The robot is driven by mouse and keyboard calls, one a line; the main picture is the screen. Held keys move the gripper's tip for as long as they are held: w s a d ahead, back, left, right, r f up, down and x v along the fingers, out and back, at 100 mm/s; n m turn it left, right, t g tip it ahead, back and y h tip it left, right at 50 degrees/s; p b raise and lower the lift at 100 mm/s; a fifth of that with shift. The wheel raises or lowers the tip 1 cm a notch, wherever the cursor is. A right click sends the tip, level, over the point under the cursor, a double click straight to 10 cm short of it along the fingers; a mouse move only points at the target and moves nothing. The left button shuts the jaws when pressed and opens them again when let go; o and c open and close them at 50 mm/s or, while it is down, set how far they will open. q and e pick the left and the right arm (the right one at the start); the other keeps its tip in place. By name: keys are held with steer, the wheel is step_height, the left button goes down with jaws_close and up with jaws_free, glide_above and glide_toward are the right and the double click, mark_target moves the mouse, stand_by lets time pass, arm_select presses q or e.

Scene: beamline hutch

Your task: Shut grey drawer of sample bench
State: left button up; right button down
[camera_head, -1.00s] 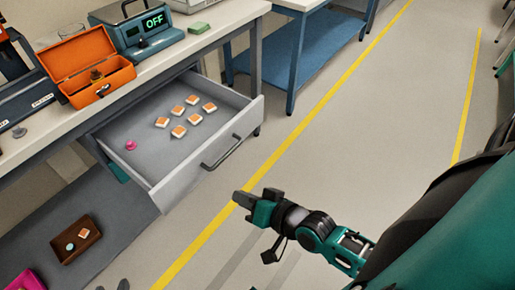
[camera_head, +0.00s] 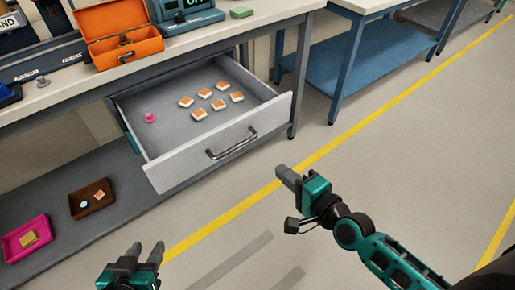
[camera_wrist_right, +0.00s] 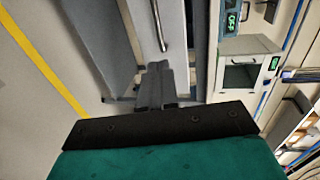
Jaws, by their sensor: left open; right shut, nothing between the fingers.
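The grey drawer (camera_head: 178,172) of the sample bench (camera_head: 190,42) is pulled out. Several orange-and-white blocks (camera_head: 219,104) and a pink knobbed piece (camera_head: 150,118) lie inside it. Its dark bar handle (camera_head: 232,143) is on the front panel and also shows in the right wrist view (camera_wrist_right: 159,22). My right gripper (camera_head: 281,172) is shut and empty, in front of the drawer, to the right of and below the handle, apart from it. It also shows in the right wrist view (camera_wrist_right: 158,68). My left gripper (camera_head: 146,250) is open and empty at the bottom left, apart from the drawer.
An open orange box (camera_head: 125,50) and a teal device (camera_head: 190,18) stand on the bench top. A brown tray (camera_head: 90,207) and a magenta tray (camera_head: 40,252) sit on the lower shelf. A blue table (camera_head: 335,65) stands at the right. The floor before the drawer is clear.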

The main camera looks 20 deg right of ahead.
arm_select(q)
steer(key=shift+f+b, duration=1)
steer(key=shift+b, duration=0.15)
arm_select(e)
steer(key=x, duration=1.3)
steer(key=shift+a, duration=0.15)
arm_select(q)
steer(key=shift+d, duration=0.1)
